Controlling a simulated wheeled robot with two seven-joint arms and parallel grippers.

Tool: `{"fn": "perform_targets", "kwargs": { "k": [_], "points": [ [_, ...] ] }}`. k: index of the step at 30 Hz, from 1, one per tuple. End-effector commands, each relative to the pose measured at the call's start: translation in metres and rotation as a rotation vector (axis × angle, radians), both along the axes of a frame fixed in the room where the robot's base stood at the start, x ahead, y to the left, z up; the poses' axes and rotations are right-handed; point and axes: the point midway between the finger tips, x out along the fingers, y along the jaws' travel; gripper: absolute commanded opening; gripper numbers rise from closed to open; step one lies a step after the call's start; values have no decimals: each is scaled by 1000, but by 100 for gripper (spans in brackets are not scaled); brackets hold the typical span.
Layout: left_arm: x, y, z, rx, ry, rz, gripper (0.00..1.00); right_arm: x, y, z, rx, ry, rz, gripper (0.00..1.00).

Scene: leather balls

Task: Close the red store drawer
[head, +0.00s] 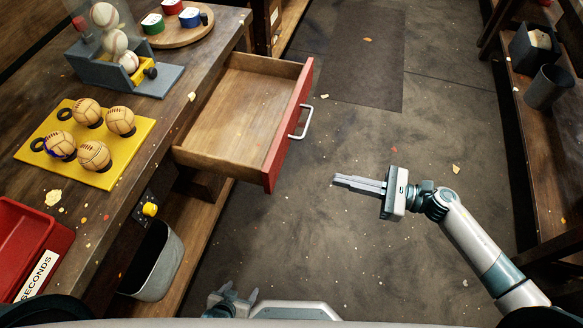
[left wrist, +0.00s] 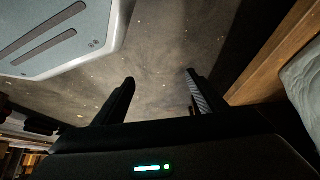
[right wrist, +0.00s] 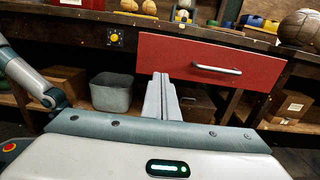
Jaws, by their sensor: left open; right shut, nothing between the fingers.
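The red-fronted store drawer (head: 287,128) is pulled out from the workbench in the head view, and its wooden inside (head: 235,110) is empty. Its red front with a silver handle (head: 303,122) also faces me in the right wrist view (right wrist: 200,60). My right gripper (head: 336,181) is shut and empty, in front of the drawer and to the right of its near corner, apart from it. In the right wrist view its fingers (right wrist: 161,85) point toward the lower left part of the red front. My left gripper (head: 235,296) is open and empty, low near my base.
The workbench (head: 170,110) carries a yellow ball tray (head: 130,150), a grey ball dispenser (head: 150,80), a round board (head: 180,38) and a red bin (head: 30,235). A grey bin (head: 165,265) stands on the lower shelf. A shelf (head: 545,130) lines the right. The floor between is clear.

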Motion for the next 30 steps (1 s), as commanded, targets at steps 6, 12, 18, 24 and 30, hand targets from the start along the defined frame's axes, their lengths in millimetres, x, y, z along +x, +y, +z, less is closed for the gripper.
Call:
{"fn": "perform_targets", "kwargs": {
  "k": [6,12,18,24,30],
  "points": [
    [0,0,0,0,0,0,66,1,0,0,2,5,-3,0],
    [1,-2,4,-6,-17,-2,66,3,9,1,4,5,-3,0],
    [5,-11,14,-23,-67,-9,66,9,30,3,6,6,-4,0],
    [-4,-11,14,-25,-76,-15,66,17,60,3,6,7,-4,0],
    [-34,3,-1,3,11,-13,66,24,87,3,5,6,-5,0]
  ]
}}
